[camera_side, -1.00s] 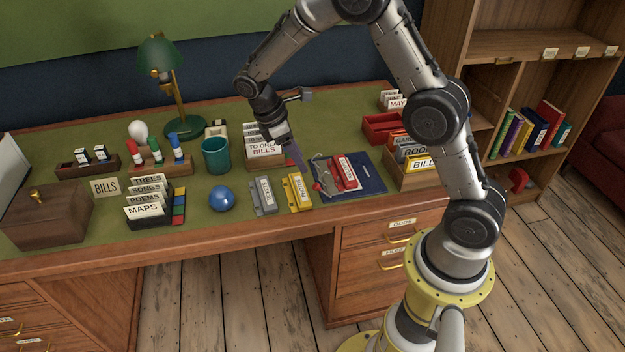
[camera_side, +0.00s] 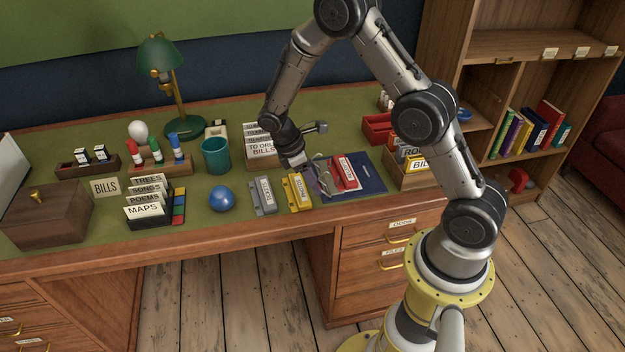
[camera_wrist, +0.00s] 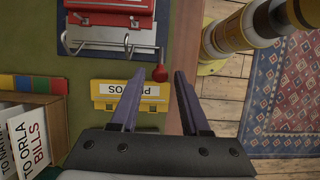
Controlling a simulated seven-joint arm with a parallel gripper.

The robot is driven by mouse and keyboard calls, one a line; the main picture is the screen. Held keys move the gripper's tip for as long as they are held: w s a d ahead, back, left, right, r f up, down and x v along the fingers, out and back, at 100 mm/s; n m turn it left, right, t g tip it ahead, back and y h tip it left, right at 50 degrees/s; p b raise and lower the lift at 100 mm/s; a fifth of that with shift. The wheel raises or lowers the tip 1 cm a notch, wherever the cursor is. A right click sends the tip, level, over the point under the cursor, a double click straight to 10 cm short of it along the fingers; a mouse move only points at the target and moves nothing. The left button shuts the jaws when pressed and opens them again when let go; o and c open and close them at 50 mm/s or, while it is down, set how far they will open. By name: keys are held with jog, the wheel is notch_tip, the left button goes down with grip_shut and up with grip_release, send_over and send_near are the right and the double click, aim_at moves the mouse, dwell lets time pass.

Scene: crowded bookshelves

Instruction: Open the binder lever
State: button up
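The binder (camera_side: 376,180) lies on the green desk top with its dark blue cover showing. Its metal ring mechanism (camera_wrist: 105,43) shows in the wrist view, with the lever's red round knob (camera_wrist: 159,73) at its lower right end. My gripper (camera_wrist: 159,78) is open, its two purple fingers pointing at the knob, which appears in the gap between the fingertips. I cannot tell whether they touch it. In the side view my gripper (camera_side: 309,178) is low at the binder's left edge, and the knob is not clearly visible there.
A red labelled item (camera_side: 346,172) lies by the rings. A yellow labelled item (camera_side: 297,191) and a grey one (camera_side: 262,195) lie left of the binder. A card box (camera_side: 257,150) stands behind, a red tray (camera_side: 377,130) at back right, and a file box (camera_side: 413,172) to the right.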

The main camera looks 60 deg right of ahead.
grip_shut()
jog(key=shift+w+a+f+g+h, duration=0.35)
jog(key=shift+g+h, duration=0.15)
jog(key=shift+o, duration=1.2)
grip_release()
jog(key=shift+r, duration=0.1)
